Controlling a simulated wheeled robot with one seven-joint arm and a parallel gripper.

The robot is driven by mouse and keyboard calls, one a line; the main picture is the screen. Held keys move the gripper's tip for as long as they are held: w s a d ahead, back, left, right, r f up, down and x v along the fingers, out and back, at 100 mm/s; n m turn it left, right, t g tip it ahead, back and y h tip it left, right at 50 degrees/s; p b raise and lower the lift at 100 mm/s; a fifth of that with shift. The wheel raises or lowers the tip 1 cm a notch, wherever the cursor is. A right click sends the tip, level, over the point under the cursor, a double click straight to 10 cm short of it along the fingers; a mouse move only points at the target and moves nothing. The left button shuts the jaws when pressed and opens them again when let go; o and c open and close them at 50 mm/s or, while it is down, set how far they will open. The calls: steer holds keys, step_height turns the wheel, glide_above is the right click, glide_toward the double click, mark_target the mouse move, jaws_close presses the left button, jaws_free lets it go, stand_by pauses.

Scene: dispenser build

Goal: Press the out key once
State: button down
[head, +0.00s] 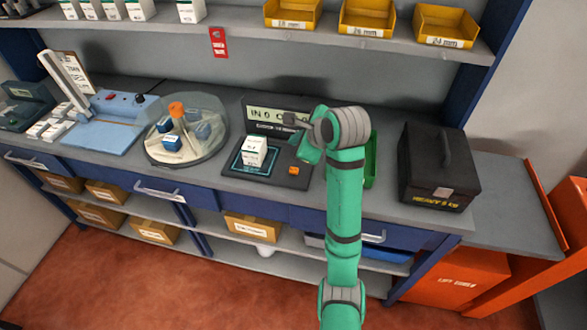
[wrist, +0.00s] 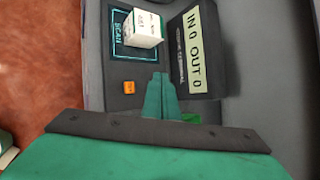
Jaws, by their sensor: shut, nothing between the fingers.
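The counter device is a dark pad (head: 262,174) on the bench with a display panel (wrist: 195,48) that reads IN 0 OUT 0. In the head view my arm partly covers the display (head: 268,114). A small orange key (head: 293,170) sits at the pad's front right; it also shows in the wrist view (wrist: 128,87). I can read no label on it. My gripper (wrist: 160,78) is shut and empty, above the pad, beside the orange key and apart from it. In the head view my gripper (head: 308,150) is partly hidden by my wrist. Any key under the fingers is hidden.
A white box (head: 253,150) stands on the scan square, close to my gripper. A green tray (head: 370,172) lies right of the pad, partly behind my arm. A black case (head: 437,165) stands further right. A round turntable (head: 188,150) is left of the pad.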

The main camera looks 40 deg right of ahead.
mark_target(296, 172)
steer(key=shift+f, duration=4.4)
steer(key=shift+w, duration=0.15)
steer(key=shift+s, duration=0.2)
steer(key=shift+w+f, duration=0.1)
steer(key=shift+f, duration=0.05)
